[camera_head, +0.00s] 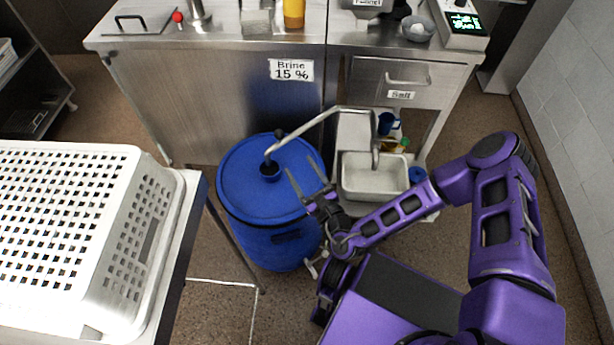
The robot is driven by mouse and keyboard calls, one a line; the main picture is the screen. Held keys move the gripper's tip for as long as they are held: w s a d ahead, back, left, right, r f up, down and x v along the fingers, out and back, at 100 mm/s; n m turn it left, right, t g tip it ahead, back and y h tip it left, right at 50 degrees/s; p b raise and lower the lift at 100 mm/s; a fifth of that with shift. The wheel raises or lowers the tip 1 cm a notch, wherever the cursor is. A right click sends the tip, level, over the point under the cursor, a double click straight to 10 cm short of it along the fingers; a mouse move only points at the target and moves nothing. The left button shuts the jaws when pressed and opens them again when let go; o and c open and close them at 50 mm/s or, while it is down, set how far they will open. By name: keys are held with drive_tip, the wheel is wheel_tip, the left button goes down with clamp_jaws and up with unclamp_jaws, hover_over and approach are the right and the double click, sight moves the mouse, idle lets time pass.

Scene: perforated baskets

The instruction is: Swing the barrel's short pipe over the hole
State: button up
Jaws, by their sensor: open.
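The blue barrel (240,180) stands on the floor in front of the steel counter. No contact with the pipe shows.
A white perforated basket (125,225) sits on a table at left. The steel counter (210,85) with the brine label stands behind the barrel. A shelf right of the barrel holds the basin and small bottles. A tiled wall is at far right.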

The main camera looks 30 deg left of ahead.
drive_tip(key=shift+v, duration=1.5)
